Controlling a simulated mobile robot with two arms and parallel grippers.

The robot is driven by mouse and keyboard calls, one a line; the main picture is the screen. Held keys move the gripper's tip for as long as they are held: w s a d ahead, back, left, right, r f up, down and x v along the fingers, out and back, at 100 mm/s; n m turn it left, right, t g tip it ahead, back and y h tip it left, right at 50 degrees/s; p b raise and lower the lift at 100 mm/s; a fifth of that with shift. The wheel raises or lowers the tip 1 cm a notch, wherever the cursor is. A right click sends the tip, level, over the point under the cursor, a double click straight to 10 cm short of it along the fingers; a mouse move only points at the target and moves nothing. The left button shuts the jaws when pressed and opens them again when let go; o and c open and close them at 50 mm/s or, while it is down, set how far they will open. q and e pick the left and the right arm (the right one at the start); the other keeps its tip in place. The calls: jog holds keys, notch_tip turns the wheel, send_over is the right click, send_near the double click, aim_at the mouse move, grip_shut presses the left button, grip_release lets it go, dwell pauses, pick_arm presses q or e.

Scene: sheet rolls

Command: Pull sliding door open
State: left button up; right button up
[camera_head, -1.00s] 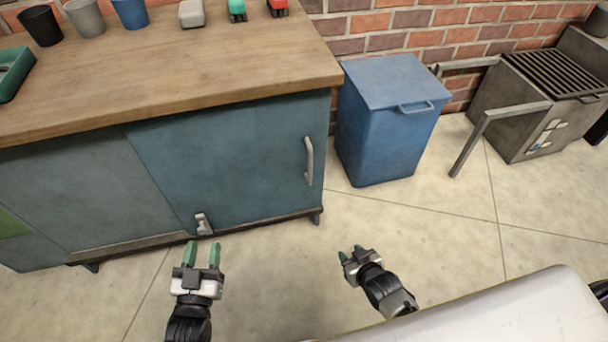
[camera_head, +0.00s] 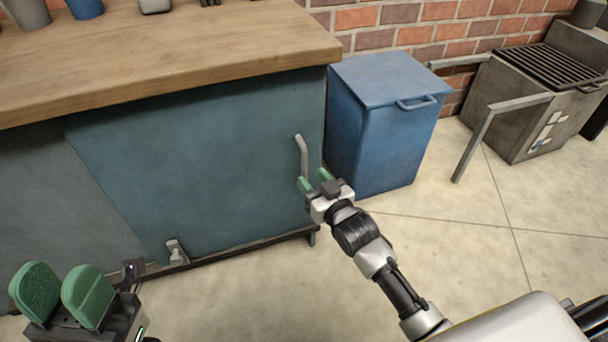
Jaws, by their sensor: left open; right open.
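The blue-green sliding door (camera_head: 200,165) forms the right part of the cabinet front under the wooden counter and looks closed. Its grey vertical handle (camera_head: 302,152) is near the door's right edge. My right gripper (camera_head: 315,182) is open at the handle's lower end, with its green fingertips close to it; I cannot tell whether they touch or straddle it. A small metal latch (camera_head: 176,252) sits at the door's lower left. My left gripper (camera_head: 62,292) is open and empty at the lower left, in front of the left cabinet panel.
The wooden counter (camera_head: 180,55) overhangs the door and bears several cups. A blue bin (camera_head: 380,130) stands just right of the cabinet. A grill (camera_head: 540,95) with a metal frame is further right. The floor in front is clear.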

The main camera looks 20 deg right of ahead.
aim_at(306, 173)
jog(key=shift+b+x, duration=0.55)
jog(key=shift+x, duration=1.55)
jog(key=shift+c, duration=0.5)
grip_shut()
